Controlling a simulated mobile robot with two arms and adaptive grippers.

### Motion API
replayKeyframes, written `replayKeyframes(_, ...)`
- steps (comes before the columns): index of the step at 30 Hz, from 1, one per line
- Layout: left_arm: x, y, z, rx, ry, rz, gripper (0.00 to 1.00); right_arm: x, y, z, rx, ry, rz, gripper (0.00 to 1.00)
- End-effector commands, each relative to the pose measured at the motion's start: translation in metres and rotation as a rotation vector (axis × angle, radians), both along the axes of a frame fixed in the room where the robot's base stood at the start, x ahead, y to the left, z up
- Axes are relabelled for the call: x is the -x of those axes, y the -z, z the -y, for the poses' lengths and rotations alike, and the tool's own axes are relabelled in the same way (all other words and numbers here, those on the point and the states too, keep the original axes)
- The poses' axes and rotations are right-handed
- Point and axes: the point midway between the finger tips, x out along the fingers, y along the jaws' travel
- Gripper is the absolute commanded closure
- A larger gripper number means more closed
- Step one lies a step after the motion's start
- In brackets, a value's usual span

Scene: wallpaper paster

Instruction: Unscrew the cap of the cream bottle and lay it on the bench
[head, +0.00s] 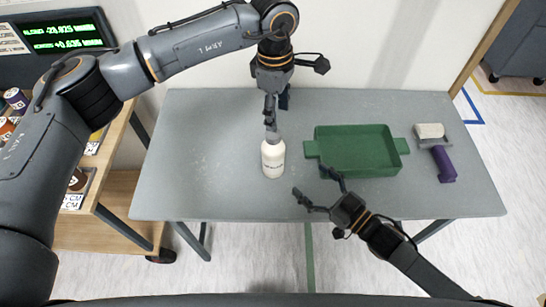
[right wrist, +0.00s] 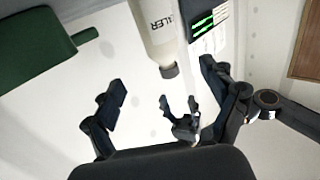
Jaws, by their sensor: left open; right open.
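The cream bottle (head: 273,160) stands upright on the grey bench (head: 200,180), left of the green tray.
The green tray (head: 318,168) lies right of the bottle, near my right gripper. The bench's left part is bare. A wooden shelf unit with jars (head: 15,99) stands at left.

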Motion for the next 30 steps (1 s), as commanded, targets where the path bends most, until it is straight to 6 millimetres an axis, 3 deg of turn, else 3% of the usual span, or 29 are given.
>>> replayKeyframes(4, -0.006, -0.004, -0.012, -0.05, -0.001, 0.016, 0.43, -0.004, -0.001, -0.005, -0.007, -0.011, 0.008, 0.15)
replayKeyframes(21, -0.005, -0.004, -0.01, -0.044, -0.001, 0.014, 0.43, -0.076, -0.002, -0.077, -0.007, -0.009, 0.007, 0.15)
replayKeyframes(30, -0.005, -0.004, -0.01, -0.043, -0.001, 0.014, 0.43, -0.095, -0.001, -0.096, -0.005, -0.009, 0.006, 0.15)
